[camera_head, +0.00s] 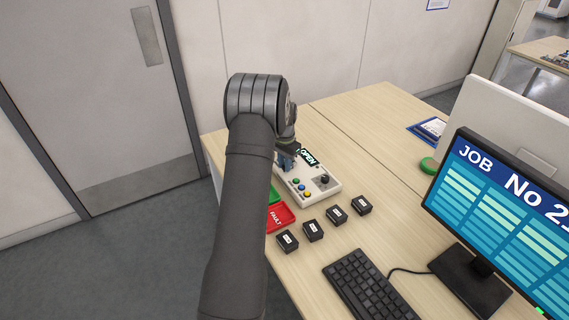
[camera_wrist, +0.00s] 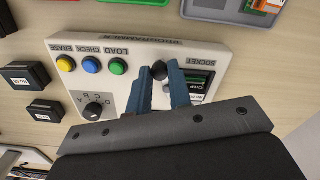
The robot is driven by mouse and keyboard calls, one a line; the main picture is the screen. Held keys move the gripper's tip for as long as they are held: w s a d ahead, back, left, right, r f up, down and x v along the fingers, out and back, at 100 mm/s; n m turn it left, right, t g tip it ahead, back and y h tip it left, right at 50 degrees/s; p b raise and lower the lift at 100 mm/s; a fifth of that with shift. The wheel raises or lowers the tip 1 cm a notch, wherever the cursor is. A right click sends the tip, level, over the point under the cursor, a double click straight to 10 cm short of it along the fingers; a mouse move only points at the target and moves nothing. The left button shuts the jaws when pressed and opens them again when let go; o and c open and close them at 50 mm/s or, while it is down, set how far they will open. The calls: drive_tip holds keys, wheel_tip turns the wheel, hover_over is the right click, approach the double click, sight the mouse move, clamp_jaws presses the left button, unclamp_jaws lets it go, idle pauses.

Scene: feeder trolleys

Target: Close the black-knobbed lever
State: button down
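The programmer box (camera_head: 307,188) is a white unit on the desk; in the head view its small display reads OPEN. In the wrist view its panel (camera_wrist: 120,48) shows upside down. The lever's black knob (camera_wrist: 160,70) sits beside the dark socket (camera_wrist: 200,84); the lever's arm is not clearly visible. My gripper (camera_wrist: 161,73) has blue fingers apart, with the knob between their tips. I cannot tell whether the tips press on it. In the head view my gripper (camera_head: 287,158) is over the box's far left part, partly hidden by my arm.
The box also has yellow, blue and green buttons and a black dial (camera_wrist: 93,110). A red FAULT tray (camera_head: 279,216) and a green tray (camera_head: 273,195) lie left of the box. Several small black blocks (camera_head: 313,230), a keyboard (camera_head: 366,287) and a monitor (camera_head: 505,215) are nearer.

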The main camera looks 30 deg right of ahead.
sight(298, 174)
drive_tip(key=shift+s+n, duration=0.1)
drive_tip(key=shift+n, duration=0.2)
drive_tip(key=n, duration=0.1)
drive_tip(key=s+n, duration=0.1)
drive_tip(key=shift+d+n, duration=0.3)
drive_tip(key=shift+n, duration=0.1)
drive_tip(key=n, duration=0.2)
drive_tip(key=d+n, duration=0.1)
drive_tip(key=shift+s+n, duration=0.4)
drive_tip(key=n, duration=0.2)
drive_tip(key=d+n, duration=0.1)
drive_tip(key=shift+s, duration=0.25)
drive_tip(key=shift+s+d+n, duration=0.1)
drive_tip(key=shift+d+n, duration=0.25)
drive_tip(key=shift+n, duration=0.6)
drive_tip(key=shift+d+n, duration=0.3)
drive_tip(key=shift+n, duration=0.65)
drive_tip(key=c, duration=1.3)
unclamp_jaws()
wheel_tip(298, 174, up, 18)
drive_tip(key=shift+f, duration=0.25)
